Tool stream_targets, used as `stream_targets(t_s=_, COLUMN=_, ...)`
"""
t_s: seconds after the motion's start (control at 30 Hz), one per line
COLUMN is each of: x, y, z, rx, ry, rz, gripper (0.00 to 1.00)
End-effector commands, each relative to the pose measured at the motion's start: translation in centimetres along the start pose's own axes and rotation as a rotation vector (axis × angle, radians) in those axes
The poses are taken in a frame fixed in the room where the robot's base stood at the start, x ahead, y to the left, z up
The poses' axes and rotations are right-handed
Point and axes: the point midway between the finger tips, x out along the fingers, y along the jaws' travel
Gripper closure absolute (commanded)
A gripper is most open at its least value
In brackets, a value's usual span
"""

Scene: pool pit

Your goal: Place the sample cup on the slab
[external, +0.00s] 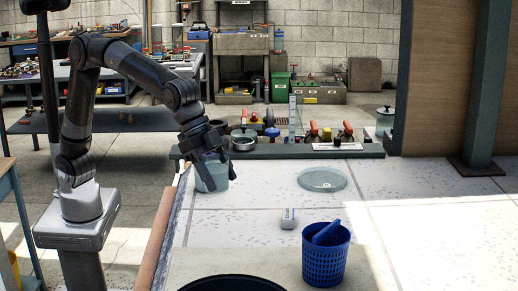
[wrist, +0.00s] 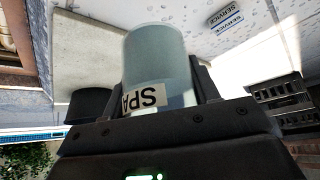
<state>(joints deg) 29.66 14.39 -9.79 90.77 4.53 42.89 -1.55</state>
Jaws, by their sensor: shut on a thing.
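The sample cup (external: 213,178) is a pale blue-green translucent cup. My gripper (external: 208,157) is shut on it from above, at the left of the tiled surface in the external view. In the wrist view the cup (wrist: 156,60) sits between my fingers, with a white label reading "SPA" upside down. I cannot tell whether its base touches anything. A plain beige slab (external: 240,262) lies at the front in the external view, and a beige slab (wrist: 88,50) shows left of the cup in the wrist view.
A blue basket (external: 326,262) stands at the front. A small grey labelled piece (external: 288,218) and a round glassy disc (external: 322,179) lie on the white tiles (external: 420,225). Tiles at right are clear.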

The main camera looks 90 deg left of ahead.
Motion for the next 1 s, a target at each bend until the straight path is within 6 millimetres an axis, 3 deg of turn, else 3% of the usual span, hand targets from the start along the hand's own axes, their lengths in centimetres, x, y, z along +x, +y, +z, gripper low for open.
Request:
stream_targets(t_s=0.03, x=0.4, y=2.9, z=-0.9, rx=0.050, ry=0.001, rz=0.032, gripper=0.72)
stream_targets(t_s=0.1, x=0.7, y=6.6, z=-1.8, rx=0.116, ry=0.001, rz=0.074, gripper=0.72)
stream_targets(t_s=0.3, x=0.7, y=16.5, z=-3.4, rx=0.282, ry=0.007, rz=0.188, gripper=0.72)
stream_targets(t_s=0.5, x=0.2, y=22.6, z=-3.8, rx=0.381, ry=0.013, rz=0.263, gripper=0.72)
stream_targets(t_s=0.6, x=0.2, y=23.8, z=-3.8, rx=0.402, ry=0.013, rz=0.279, gripper=0.72)
stream_targets(t_s=0.7, x=0.8, y=23.6, z=-4.0, rx=0.410, ry=0.012, rz=0.285, gripper=0.72)
stream_targets(t_s=1.0, x=6.4, y=18.6, z=-5.2, rx=0.406, ry=0.012, rz=0.285, gripper=0.72)
